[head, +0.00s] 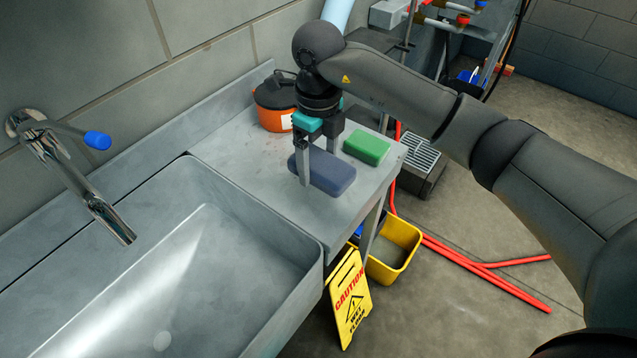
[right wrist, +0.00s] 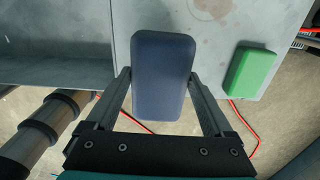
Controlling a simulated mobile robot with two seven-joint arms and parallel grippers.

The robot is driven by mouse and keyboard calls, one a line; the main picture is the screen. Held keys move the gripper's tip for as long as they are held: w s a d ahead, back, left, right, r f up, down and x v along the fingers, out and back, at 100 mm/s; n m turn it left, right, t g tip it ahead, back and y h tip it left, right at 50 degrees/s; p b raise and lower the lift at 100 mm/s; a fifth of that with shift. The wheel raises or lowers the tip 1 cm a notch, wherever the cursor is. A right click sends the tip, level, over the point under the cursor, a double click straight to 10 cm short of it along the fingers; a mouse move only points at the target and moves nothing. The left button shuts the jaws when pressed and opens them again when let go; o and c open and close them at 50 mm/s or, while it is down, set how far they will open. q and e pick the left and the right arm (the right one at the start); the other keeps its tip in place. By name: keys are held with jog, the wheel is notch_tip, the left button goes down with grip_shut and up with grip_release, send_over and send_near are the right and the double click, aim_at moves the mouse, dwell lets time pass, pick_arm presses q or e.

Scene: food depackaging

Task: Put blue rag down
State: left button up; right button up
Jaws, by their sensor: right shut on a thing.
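The blue rag (head: 333,174) looks like a rounded dark blue block. It is at the front part of the grey counter (head: 245,152), to the right of the sink. My right gripper (head: 318,163) points down over it and is shut on its sides. In the right wrist view the blue rag (right wrist: 164,75) is between the two fingers of my right gripper (right wrist: 160,82). I cannot tell whether its underside touches the counter or hangs just above it. My left gripper is not in view.
A green block (head: 367,147) lies to the right of the rag. An orange pot with a dark lid (head: 274,98) stands behind. The sink (head: 215,260) and faucet (head: 75,180) are left. A yellow bucket (head: 400,262) and caution sign (head: 348,298) stand on the floor.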

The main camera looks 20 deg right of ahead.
aim_at(318, 196)
notch_tip(318, 196, down, 7)
jog(key=shift+r, duration=0.1)
jog(key=o, duration=0.9)
jog(key=shift+f+b, duration=0.3)
jog(key=shift+f, duration=0.05)
jog(key=r, duration=1.5)
jog(key=shift+w+r, duration=0.25)
jog(key=shift+s+f, duration=0.1)
